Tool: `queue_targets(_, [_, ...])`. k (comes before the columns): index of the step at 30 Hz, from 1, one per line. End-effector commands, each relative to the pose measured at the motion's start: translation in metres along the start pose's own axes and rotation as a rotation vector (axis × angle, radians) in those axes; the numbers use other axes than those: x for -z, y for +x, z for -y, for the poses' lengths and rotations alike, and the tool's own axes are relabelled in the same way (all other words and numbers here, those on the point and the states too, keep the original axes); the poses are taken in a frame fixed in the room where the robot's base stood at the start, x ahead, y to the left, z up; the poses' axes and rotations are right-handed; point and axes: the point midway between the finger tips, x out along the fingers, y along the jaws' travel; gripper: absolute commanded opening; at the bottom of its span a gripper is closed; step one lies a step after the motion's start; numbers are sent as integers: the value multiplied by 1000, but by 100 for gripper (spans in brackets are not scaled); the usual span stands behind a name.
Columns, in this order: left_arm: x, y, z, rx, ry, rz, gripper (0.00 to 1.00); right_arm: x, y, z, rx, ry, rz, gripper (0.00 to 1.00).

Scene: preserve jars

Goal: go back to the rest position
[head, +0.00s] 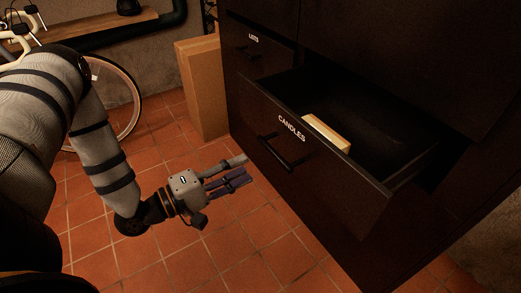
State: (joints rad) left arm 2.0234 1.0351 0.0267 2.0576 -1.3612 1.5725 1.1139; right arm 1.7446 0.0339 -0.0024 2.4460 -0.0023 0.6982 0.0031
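My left arm comes in from the left and reaches down over the tiled floor. My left gripper (246,169) is in front of the dark cabinet, a little left of and below the handle of the drawer labelled CANDLES. Its fingers are spread with a gap between them, and nothing shows in them. It looks apart from the drawer handle (274,153). My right gripper is not in view.
The CANDLES drawer (316,167) is pulled open, with a light wooden block (327,133) inside. A closed drawer labelled LIDS (254,51) is above left. A cardboard box (203,88) and a bicycle wheel (139,110) stand behind. Floor tiles (235,255) are clear.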

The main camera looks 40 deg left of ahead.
Motion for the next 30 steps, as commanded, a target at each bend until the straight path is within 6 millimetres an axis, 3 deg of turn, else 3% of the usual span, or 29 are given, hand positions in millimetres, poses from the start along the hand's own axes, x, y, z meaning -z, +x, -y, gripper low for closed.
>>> queue_targets(6, [0,-21,0,-1,0,0,33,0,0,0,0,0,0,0])
queue_targets(20, [-8,-16,7,50,25,12,33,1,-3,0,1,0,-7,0])
queue_targets(23, [-42,-9,43,288,144,83,33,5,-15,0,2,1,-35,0])
queue_targets(25, [-82,-24,82,549,286,207,33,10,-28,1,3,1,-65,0])
queue_targets(27, [-122,-63,115,809,434,381,33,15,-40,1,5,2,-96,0])
queue_targets(30, [-160,-139,135,1117,610,655,33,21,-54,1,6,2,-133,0])
